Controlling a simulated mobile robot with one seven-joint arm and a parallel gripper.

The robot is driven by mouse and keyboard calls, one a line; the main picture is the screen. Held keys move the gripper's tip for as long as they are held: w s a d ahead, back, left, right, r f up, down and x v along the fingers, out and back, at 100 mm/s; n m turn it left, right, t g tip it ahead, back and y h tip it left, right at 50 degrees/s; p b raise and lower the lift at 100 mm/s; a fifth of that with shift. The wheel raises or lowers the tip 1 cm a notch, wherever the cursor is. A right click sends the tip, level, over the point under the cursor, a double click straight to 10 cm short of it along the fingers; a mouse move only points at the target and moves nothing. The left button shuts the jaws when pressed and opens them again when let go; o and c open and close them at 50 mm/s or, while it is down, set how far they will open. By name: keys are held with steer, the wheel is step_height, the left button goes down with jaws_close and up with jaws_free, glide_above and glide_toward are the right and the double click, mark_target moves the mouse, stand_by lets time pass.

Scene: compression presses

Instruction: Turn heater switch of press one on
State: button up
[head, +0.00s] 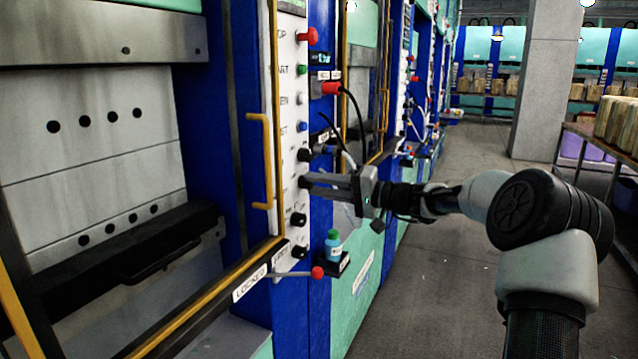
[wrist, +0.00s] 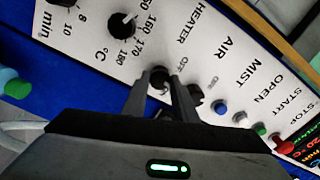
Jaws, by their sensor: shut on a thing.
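The control panel of the nearest press carries a column of knobs and buttons. The heater switch (wrist: 159,74) is a black knob beside the HEATER label in the wrist view, with OFF printed near it. My gripper (wrist: 163,88) is shut on this switch, one finger on each side. In the head view my gripper (head: 310,184) reaches the panel from the right at the switch's height. The fingers hide part of the switch, and its pointer is hard to make out.
The black AIR knob (wrist: 194,93) sits close beside my fingers. Below in the head view are two dial knobs, a blue bottle (head: 333,248) and a red-tipped lever (head: 317,272). The aisle floor (head: 440,265) is clear.

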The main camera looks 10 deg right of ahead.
steer(key=m+p, duration=0.2)
steer(key=m, duration=0.3)
steer(key=shift+r+p, duration=0.1)
steer(key=shift+p, duration=0.3)
steer(key=shift+m+p, duration=0.6)
steer(key=shift+m, duration=0.5)
steer(key=o, duration=1)
steer(key=shift+o, duration=0.2)
steer(key=shift+d, duration=0.1)
steer(key=v, duration=1.7)
steer(key=shift+s, duration=0.15)
